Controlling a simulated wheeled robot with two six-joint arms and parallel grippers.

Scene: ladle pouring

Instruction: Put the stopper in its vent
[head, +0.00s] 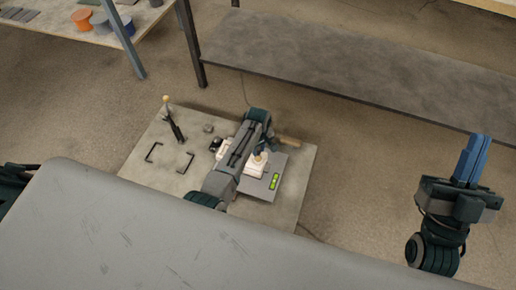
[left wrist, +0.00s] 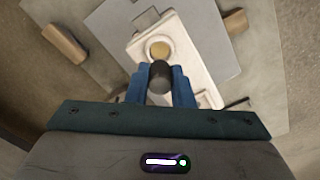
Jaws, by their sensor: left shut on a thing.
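My left gripper (left wrist: 161,80) is shut on a dark cylindrical stopper (left wrist: 160,74), its round grey end facing the camera. Beyond it lies a white block (left wrist: 148,48) with a round tan spot (left wrist: 160,49), perhaps the vent. In the left wrist view the stopper sits just below that spot and overlaps the block; I cannot tell the gap between them. In the head view the white block (head: 254,171) is partly hidden by my left arm, and the held stopper cannot be made out. My right gripper (head: 472,159) is raised at the right, its blue fingers together and empty.
A wooden piece (head: 288,140) is behind my left gripper. A dark upright tool (head: 174,125) and black corner marks (head: 154,147) are left. A grey bench (head: 320,60) stands behind.

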